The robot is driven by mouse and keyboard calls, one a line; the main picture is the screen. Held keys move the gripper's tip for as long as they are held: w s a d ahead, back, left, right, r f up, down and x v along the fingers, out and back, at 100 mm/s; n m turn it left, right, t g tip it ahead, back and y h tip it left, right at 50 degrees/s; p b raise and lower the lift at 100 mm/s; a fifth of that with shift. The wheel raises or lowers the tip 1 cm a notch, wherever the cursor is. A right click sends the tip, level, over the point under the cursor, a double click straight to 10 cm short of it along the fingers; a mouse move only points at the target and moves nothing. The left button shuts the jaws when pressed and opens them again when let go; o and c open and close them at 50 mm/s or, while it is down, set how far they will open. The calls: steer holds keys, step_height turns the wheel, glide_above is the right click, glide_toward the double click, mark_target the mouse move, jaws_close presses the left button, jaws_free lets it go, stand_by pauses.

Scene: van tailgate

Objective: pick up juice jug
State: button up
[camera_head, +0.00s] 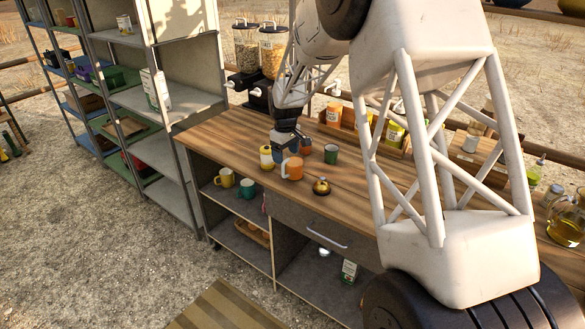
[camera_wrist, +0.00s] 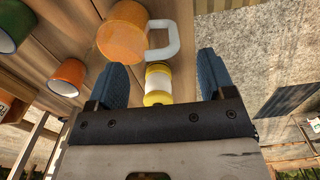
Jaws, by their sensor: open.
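The juice jug is probably the orange, see-through jug (camera_head: 294,168) with a pale handle, upright near the table's front edge. In the wrist view the orange jug (camera_wrist: 122,40) lies beyond the fingertips, left of centre, its handle (camera_wrist: 168,38) toward the middle. My gripper (camera_head: 281,151) is just above and behind the jug, open and empty. Its blue fingers (camera_wrist: 160,72) are spread wide in the wrist view. A yellow-and-white jar (camera_head: 266,157) stands left of the jug. The jar (camera_wrist: 158,85) shows in the gap between the fingers; its depth is unclear.
A green cup (camera_head: 331,154) and an orange cup (camera_head: 306,146) stand right of the gripper. A brass pot (camera_head: 321,187) stands in front. Wooden crates with bottles (camera_head: 394,135) line the back. Two cereal dispensers (camera_head: 272,52) stand behind. Bare tabletop (camera_head: 215,133) lies left.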

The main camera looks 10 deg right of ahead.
mark_target(286, 160)
steer(key=shift+f, duration=2.55)
steer(key=shift+s, duration=0.1)
steer(key=c, duration=1.3)
steer(key=shift+o, duration=0.2)
steer(key=shift+r, duration=0.35)
steer(key=shift+r, duration=1.35)
steer(key=shift+s+r, duration=0.1)
steer(key=shift+s, duration=0.05)
steer(key=s+d+r, duration=0.1)
steer(key=s, duration=1.4)
steer(key=shift+s+r, duration=0.15)
steer(key=shift+r, duration=0.05)
steer(key=shift+s+d, duration=0.1)
steer(key=shift+s, duration=0.05)
